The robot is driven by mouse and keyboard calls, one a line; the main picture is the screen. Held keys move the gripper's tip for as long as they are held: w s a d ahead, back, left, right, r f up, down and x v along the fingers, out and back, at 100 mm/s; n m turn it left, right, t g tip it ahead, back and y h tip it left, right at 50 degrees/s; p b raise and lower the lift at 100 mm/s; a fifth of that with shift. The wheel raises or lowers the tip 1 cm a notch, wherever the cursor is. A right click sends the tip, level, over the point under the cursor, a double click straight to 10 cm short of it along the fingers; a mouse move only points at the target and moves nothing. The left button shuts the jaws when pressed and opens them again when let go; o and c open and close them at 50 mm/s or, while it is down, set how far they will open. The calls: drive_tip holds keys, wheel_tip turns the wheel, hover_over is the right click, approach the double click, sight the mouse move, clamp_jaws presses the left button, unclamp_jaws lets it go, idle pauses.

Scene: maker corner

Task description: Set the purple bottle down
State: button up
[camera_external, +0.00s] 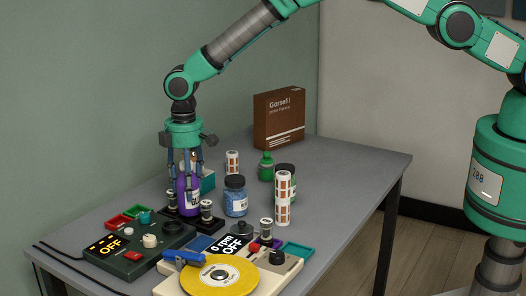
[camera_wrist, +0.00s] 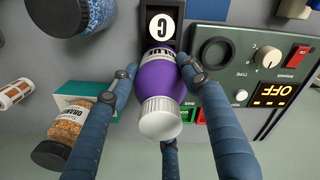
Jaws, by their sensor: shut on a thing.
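The purple bottle (camera_wrist: 160,76) has a white cap and a label, partly hidden by my fingers. My gripper (camera_external: 188,186) points down with its blue fingers closed around the bottle's sides. In the external view the bottle (camera_external: 187,201) looks upright, low over the table beside a black stand. I cannot tell whether the bottle touches the surface below.
A dark green control box (camera_external: 137,245) showing OFF stands in front. A blue-filled jar (camera_external: 235,197) and an orange-and-white tube (camera_external: 283,199) stand to the right. A teal box and an orange-filled jar (camera_wrist: 72,122) are close by. The table's far right (camera_external: 365,165) is clear.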

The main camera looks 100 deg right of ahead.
drive_tip(key=shift+f+b, duration=0.35)
drive_tip(key=shift+f, duration=0.15)
drive_tip(key=o, duration=1.4)
drive_tip(key=shift+r, duration=0.1)
drive_tip(key=shift+r+p, duration=0.4)
drive_tip(key=shift+r, duration=0.4)
wheel_tip(320, 180, up, 11)
drive_tip(key=shift+r, duration=0.1)
drive_tip(key=shift+r, duration=0.1)
